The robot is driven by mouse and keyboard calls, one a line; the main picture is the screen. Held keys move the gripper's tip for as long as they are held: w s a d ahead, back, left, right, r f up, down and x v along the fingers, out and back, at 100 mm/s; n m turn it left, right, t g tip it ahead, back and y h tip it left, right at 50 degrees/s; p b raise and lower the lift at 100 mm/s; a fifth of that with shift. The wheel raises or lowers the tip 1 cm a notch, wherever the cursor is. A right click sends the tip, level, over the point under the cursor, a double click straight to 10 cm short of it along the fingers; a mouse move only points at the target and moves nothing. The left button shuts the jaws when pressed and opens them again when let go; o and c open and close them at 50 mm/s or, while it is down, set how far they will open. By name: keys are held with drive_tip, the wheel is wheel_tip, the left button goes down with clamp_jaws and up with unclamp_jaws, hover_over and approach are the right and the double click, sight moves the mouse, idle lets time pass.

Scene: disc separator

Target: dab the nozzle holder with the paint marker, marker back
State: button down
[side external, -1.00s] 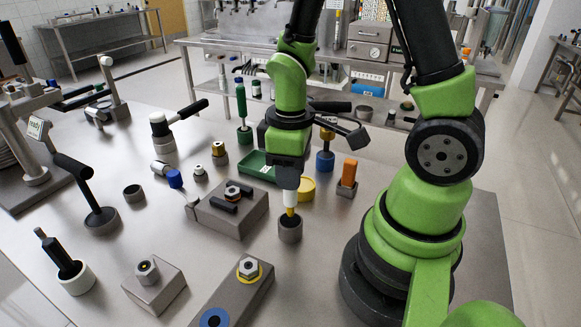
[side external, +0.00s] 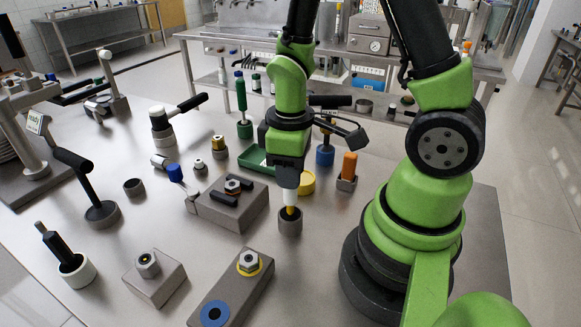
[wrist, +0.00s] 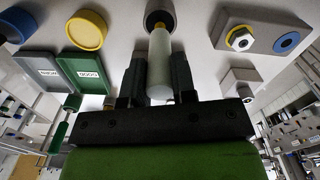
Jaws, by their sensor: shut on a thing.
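My gripper (side external: 289,185) is shut on the paint marker (side external: 290,197), a white barrel with a yellow lower end, held upright. The marker's lower end is at the mouth of a small grey cup (side external: 290,226); its tip is hidden there. The wrist view shows the marker (wrist: 160,65) between the fingers, over the cup (wrist: 153,19). I cannot tell for sure which part is the nozzle holder. A hex piece with a yellow ring (side external: 249,264) sits on a long grey block at the front, and a similar hex piece (side external: 148,264) sits on a smaller block.
A clamp block (side external: 228,211) stands left of the cup. A yellow dish (side external: 306,184), a green tray (side external: 252,158) and an orange piece in a holder (side external: 348,170) stand close behind. A black handle in a white cup (side external: 75,271) is front left. The table between the blocks is clear.

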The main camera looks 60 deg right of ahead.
drive_tip(key=shift+f, duration=1)
drive_tip(key=c, duration=0.8)
unclamp_jaws()
drive_tip(key=shift+f, duration=0.1)
drive_tip(key=shift+c, duration=0.2)
wheel_tip(320, 180, up, 14)
drive_tip(key=s+a+r+m+t+y, duration=0.2)
drive_tip(key=s+a+r+m+t, duration=0.2)
drive_tip(key=r+m+t, duration=0.3)
drive_tip(key=shift+s+a+r, duration=0.3)
drive_tip(key=shift+s+a, duration=0.05)
drive_tip(key=shift+s, duration=0.5)
